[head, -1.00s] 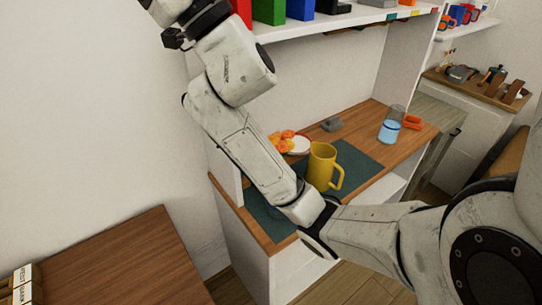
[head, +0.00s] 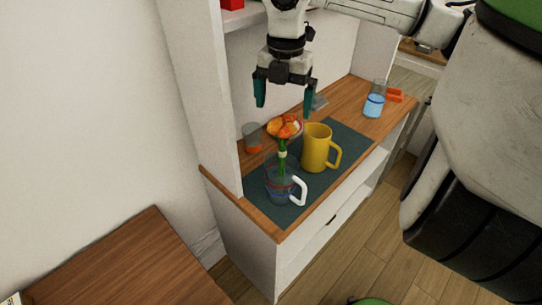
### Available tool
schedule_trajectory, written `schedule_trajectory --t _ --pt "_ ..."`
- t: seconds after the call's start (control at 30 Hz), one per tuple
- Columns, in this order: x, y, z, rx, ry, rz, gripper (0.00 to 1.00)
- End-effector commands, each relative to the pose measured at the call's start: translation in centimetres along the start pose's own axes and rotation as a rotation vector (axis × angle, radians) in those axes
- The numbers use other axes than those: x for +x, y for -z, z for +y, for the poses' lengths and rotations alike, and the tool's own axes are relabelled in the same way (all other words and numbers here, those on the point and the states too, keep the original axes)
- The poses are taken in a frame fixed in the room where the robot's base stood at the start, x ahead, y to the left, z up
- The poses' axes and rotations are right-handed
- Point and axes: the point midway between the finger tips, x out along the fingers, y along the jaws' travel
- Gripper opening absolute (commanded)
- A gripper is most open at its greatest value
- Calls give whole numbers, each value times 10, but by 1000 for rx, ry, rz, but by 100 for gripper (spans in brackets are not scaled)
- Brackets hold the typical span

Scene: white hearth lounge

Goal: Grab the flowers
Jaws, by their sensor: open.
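The flowers (head: 284,127) have orange and red heads and green stems. They stand in a clear glass mug (head: 282,187) with a white handle, on the dark green mat (head: 265,208) at the near left of the wooden counter. My gripper (head: 284,108) hangs above them, pointing down, with its two dark teal fingers spread apart and nothing held between them. The flower heads show just below the gap between the fingertips. From this view I cannot tell how far the tips are from the flowers.
A yellow mug (head: 317,150) stands close to the right of the flowers. A glass with orange liquid (head: 251,139) stands behind left, beside the white side panel (head: 203,90). A glass with blue liquid (head: 374,104) and an orange object (head: 395,95) are at the far right.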

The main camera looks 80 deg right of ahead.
Motion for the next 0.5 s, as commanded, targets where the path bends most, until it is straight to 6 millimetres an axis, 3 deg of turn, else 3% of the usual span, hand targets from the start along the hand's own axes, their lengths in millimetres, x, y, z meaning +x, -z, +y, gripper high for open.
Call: schedule_trajectory --t 0.3,0.5 --pt "43 -2 -2 6 8 0 100" --pt "55 -2 -2 4 6 0 100"
